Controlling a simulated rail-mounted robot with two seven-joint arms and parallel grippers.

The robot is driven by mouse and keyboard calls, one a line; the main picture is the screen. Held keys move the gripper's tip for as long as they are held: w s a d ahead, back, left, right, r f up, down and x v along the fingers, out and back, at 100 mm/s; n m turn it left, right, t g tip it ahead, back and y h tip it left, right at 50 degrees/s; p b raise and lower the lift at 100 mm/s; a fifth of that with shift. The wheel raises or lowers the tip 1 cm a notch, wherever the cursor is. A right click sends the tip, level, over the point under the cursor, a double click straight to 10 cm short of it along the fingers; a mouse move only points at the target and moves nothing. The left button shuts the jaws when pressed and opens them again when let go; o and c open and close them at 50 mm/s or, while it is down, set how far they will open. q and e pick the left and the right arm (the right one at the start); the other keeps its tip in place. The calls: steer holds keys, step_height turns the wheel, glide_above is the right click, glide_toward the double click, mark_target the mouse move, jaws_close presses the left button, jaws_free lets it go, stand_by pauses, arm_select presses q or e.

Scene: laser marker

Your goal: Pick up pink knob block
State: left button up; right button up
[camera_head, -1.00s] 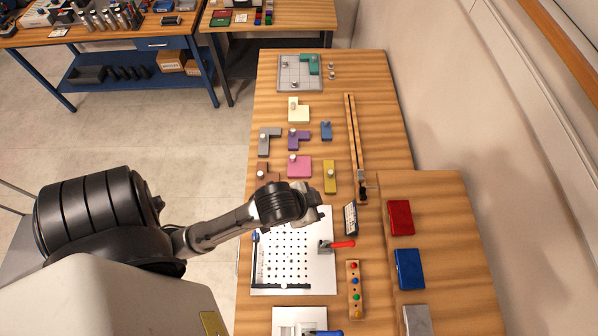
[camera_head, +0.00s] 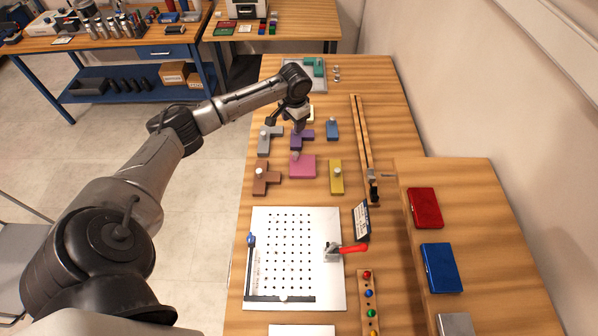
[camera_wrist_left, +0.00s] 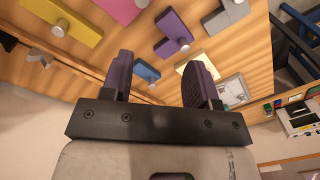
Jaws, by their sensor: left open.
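The pink knob block (camera_head: 302,168) lies flat on the wooden table in the head view, just nearer than the purple block (camera_head: 307,137). My left gripper (camera_head: 297,125) is above the table by the purple block, beyond the pink block. The exact height of the fingertips cannot be told. My right gripper is not in view.
Knobbed blocks stand close around: grey (camera_head: 264,140), brown (camera_head: 264,178), yellow (camera_head: 336,177) and blue (camera_head: 332,129). A cream block is partly hidden by my arm. A perforated white board (camera_head: 330,285) lies nearer. A wooden rail (camera_head: 363,140) runs along the right.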

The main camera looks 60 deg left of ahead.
arm_select(q)
steer(key=d+h, duration=0.1)
steer(key=n, duration=0.1)
glide_above(295, 154)
steer(key=f, duration=0.8)
steer(key=shift+w+a+f, duration=0.25)
steer(key=shift+f, duration=0.1)
steer(key=shift+s+d+f+b, duration=0.1)
steer(key=shift+d+f+b, duration=0.1)
steer(key=shift+f, duration=1.15)
steer(key=shift+s+d+f+b, duration=0.1)
steer(key=shift+f+b, duration=0.1)
steer(key=shift+f, duration=1.1)
steer(key=shift+a, duration=0.1)
jaws_close()
